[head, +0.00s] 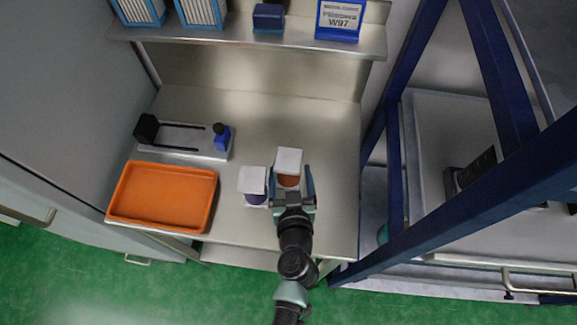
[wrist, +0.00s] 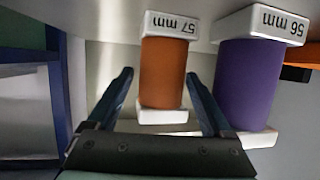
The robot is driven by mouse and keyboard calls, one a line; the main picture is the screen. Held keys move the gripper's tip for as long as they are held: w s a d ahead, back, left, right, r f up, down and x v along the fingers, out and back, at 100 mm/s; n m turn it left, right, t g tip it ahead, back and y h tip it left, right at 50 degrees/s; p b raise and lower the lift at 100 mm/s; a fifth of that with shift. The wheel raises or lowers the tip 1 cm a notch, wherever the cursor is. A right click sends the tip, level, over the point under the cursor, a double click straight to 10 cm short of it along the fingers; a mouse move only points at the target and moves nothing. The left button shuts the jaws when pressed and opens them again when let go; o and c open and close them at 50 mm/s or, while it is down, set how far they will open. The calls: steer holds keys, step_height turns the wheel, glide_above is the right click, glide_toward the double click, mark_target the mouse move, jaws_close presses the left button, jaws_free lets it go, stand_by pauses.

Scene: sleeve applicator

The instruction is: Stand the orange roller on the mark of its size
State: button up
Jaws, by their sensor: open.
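The orange roller (head: 289,181) stands on the bench between two white blocks, and it also shows in the wrist view (wrist: 163,74). The wrist view appears upside down. The white block (wrist: 171,24) at its picture-top end reads 57 mm. A purple roller (wrist: 249,83) stands beside it in the same way, with a block (wrist: 262,24) reading 56 mm; it also shows in the head view (head: 256,199). My gripper (head: 293,186) is open, with one finger on each side of the orange roller. Gaps show at the fingertips; how deep the roller sits between them is hard to tell.
An orange tray (head: 113,208) lies at the bench's left front. Behind it is a plate with black rails and a blue block (head: 221,139). A shelf (head: 340,47) with blue items runs along the back. Blue posts (head: 396,180) stand to the right. The bench behind the rollers is clear.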

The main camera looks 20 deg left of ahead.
steer(key=shift+w+a+r, duration=0.1)
steer(key=shift+w+a, duration=0.1)
steer(key=shift+w, duration=0.1)
steer(key=shift+p+x, duration=0.55)
steer(key=shift+x, duration=1.7)
steer(key=shift+a, duration=0.1)
steer(key=shift+r, duration=0.1)
jaws_close()
